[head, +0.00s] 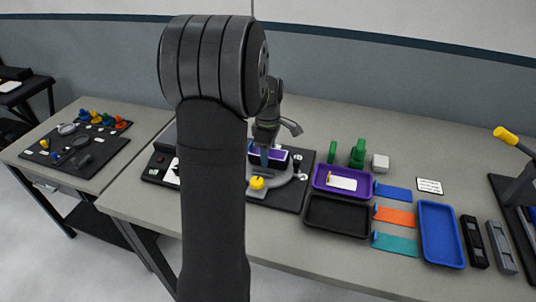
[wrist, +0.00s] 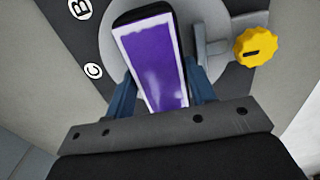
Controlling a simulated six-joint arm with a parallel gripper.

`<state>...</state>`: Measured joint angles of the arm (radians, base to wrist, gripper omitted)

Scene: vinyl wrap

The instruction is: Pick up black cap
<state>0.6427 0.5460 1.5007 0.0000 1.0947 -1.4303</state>
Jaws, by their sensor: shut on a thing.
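The black cap (wrist: 124,18) shows in the wrist view as a black-edged block with a purple, white-bordered face towards the camera. My gripper (wrist: 160,88) has its blue fingers on both sides of it and is shut on it. In the head view my gripper (head: 265,158) points down at the cap (head: 282,158) over the round grey fixture (head: 289,188). I cannot tell whether the cap touches the fixture. The fixture has a yellow knob (wrist: 256,46) at its right in the wrist view. My arm hides part of the table in the head view.
To the right stand a purple tray (head: 320,183) with a white-bordered piece in it, an empty black tray (head: 337,216) and a blue tray (head: 441,235). Blue, orange and teal sheets lie between. Green items (head: 357,153) and a white block (head: 380,163) stand behind.

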